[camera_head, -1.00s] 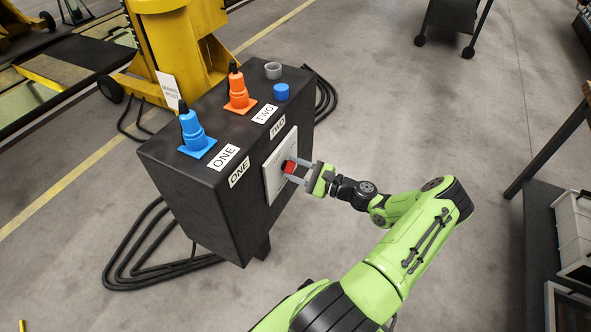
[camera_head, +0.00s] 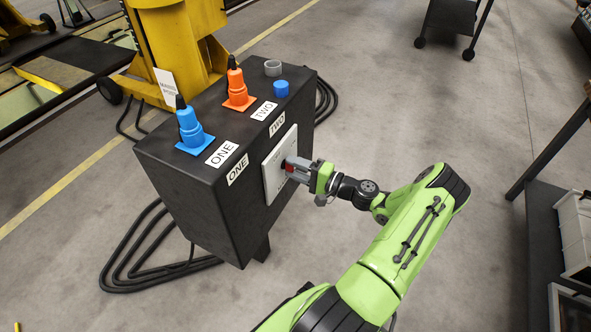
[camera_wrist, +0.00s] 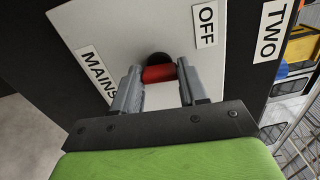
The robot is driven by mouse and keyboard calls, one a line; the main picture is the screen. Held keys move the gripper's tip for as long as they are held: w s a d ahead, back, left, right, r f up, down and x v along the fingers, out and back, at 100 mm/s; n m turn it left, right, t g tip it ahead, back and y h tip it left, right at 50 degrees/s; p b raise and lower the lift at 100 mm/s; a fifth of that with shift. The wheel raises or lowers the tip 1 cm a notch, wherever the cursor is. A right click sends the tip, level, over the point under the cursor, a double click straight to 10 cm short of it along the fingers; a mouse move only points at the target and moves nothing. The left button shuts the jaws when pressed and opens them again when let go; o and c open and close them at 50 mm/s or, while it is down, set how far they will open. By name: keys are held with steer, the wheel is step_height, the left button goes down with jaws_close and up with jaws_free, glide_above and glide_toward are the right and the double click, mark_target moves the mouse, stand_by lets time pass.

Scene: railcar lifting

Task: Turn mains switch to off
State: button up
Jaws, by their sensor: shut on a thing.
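The mains switch is a red handle (camera_wrist: 159,73) on a light plate (camera_wrist: 90,22) on the front of a dark control box (camera_head: 205,205). My gripper (camera_head: 292,170) is at the plate with its fingers on either side of the red handle, shut on it. In the wrist view my gripper (camera_wrist: 158,80) has a grey finger at each side of the handle. A MAINS label (camera_wrist: 97,73) is at the left of the handle and an OFF label (camera_wrist: 206,25) at the upper right. The handle's far end, near a dark round hub, is partly hidden.
A blue plug (camera_head: 190,127) and an orange plug (camera_head: 237,88) stand on top of the box, beside a blue cap (camera_head: 281,88) and a grey ring (camera_head: 273,68). Black cables (camera_head: 135,262) lie on the floor left of it. A yellow lifting column (camera_head: 180,40) stands behind.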

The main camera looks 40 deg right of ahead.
steer(key=shift+n, duration=0.6)
steer(key=shift+f, duration=0.1)
steer(key=o, duration=1.1)
steer(key=shift+c, duration=0.2)
steer(key=p+v, duration=0.2)
steer(key=v, duration=1.3)
steer(key=shift+s, duration=0.4)
steer(key=shift+d, duration=0.1)
